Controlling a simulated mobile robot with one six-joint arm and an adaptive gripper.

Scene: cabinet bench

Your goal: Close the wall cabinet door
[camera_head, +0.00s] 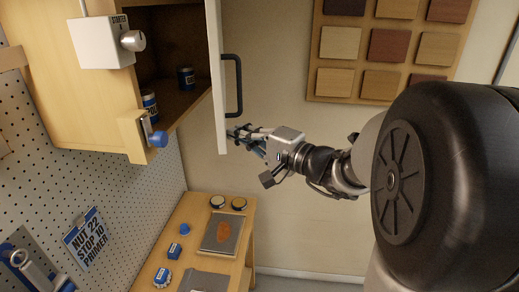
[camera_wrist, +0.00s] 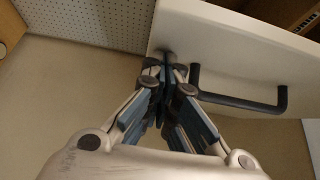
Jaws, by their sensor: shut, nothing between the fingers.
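The wall cabinet (camera_head: 100,110) hangs at the upper left in the head view, and its dark inside shows. Its white door (camera_head: 216,75) stands open, seen nearly edge-on, with a black bar handle (camera_head: 238,86) on its right face. My gripper (camera_head: 236,133) is shut and empty at the lower part of the door, below the handle. In the wrist view, the fingertips (camera_wrist: 168,62) are at the lower edge of the white door (camera_wrist: 230,45), left of the black handle (camera_wrist: 240,98). I cannot tell whether they touch the door.
A wooden bench (camera_head: 190,215) with small items is below. Wood samples (camera_head: 388,45) hang on the back wall.

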